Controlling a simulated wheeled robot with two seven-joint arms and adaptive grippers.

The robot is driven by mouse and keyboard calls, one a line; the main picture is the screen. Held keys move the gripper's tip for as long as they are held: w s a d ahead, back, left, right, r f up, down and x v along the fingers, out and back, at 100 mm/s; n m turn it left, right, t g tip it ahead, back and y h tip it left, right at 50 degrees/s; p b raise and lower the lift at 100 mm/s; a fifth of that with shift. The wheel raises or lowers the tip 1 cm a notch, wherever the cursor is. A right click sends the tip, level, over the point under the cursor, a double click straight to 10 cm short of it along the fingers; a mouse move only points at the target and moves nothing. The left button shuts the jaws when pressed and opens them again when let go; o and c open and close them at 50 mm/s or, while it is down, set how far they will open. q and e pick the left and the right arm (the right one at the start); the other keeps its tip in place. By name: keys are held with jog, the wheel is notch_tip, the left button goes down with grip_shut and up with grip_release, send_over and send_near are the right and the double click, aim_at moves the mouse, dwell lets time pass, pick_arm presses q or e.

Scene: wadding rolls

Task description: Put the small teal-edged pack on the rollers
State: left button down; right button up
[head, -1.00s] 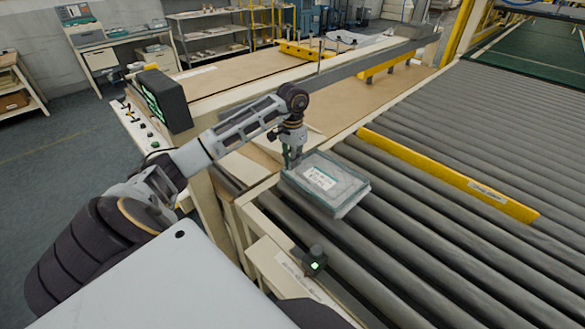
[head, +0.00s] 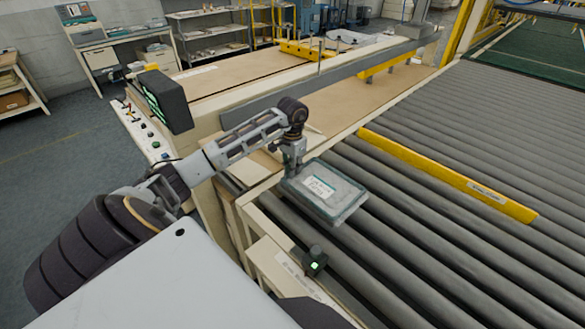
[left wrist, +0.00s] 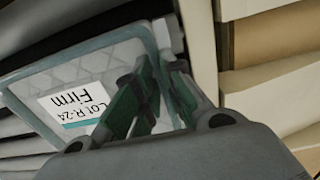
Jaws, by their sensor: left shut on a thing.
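The teal-edged pack (head: 326,191) is a flat, quilted grey pack with a white label. It is over the near end of the grey rollers (head: 420,240), by the cream side frame. I cannot tell whether it touches them. My left gripper (head: 291,174) is shut on the pack's left edge in the head view. In the left wrist view the pack (left wrist: 35,80) shows its label reading "Lot R-24 Firm", and the fingers of my left gripper (left wrist: 160,100) are at its edge. My right gripper is not in view.
A yellow bar (head: 450,177) runs across the rollers beyond the pack. A small black box with a green light (head: 314,262) stands on the frame nearest me. A brown worktable (head: 230,85) and dark screen (head: 164,100) are at left.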

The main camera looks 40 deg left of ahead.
pick_arm(q)
jog(key=c, duration=1.5)
grip_release()
jog(key=shift+r, duration=0.1)
jog(key=shift+w+r+b, duration=0.1)
jog(key=shift+r+b, duration=0.5)
jog(key=shift+r, duration=2.35)
jog(key=shift+a+r+b, duration=0.1)
jog(key=shift+r+b, duration=0.25)
jog(key=shift+r, duration=2.6)
